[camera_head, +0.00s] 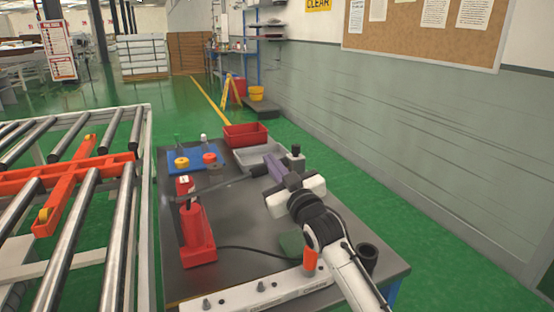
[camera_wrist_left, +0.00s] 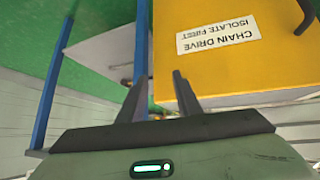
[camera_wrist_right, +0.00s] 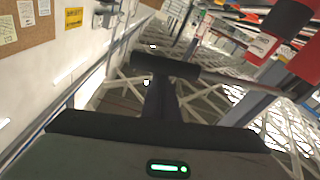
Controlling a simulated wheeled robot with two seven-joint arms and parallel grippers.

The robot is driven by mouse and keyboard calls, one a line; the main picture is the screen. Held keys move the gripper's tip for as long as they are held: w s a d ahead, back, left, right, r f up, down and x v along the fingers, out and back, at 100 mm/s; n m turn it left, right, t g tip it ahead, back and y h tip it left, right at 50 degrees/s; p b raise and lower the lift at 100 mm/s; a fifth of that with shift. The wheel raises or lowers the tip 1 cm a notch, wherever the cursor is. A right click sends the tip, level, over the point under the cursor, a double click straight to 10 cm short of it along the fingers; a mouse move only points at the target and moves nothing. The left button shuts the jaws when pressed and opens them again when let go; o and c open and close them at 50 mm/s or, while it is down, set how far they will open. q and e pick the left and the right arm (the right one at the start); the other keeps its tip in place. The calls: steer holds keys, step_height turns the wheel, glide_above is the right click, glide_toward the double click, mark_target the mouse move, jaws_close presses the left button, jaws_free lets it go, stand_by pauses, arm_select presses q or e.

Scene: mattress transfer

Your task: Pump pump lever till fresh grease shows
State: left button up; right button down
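The red grease pump (camera_head: 196,232) stands upright on the dark table. Its pump lever (camera_head: 232,183) reaches right from the red pump head, slanting slightly up in the head view. My right gripper (camera_head: 270,168) is at the lever's far end. In the right wrist view its fingers (camera_wrist_right: 160,92) are close together at the lever's black grip (camera_wrist_right: 165,66) and appear shut on it. My left gripper (camera_wrist_left: 160,95) shows only in its wrist view, with fingers apart and nothing between them, near a yellow box (camera_wrist_left: 235,65) labelled "CHAIN DRIVE ISOLATE FIRST". I see no grease clearly.
A blue mat (camera_head: 184,168) with small yellow and red pieces, a grey tray (camera_head: 244,157) and a red bin (camera_head: 246,134) are at the table's back. A black hose (camera_head: 255,250) runs right from the pump.

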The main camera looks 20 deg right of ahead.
steer(key=s+r+p, duration=0.1)
steer(key=s, duration=0.8)
steer(key=shift+s+r, duration=0.2)
steer(key=shift+r, duration=0.05)
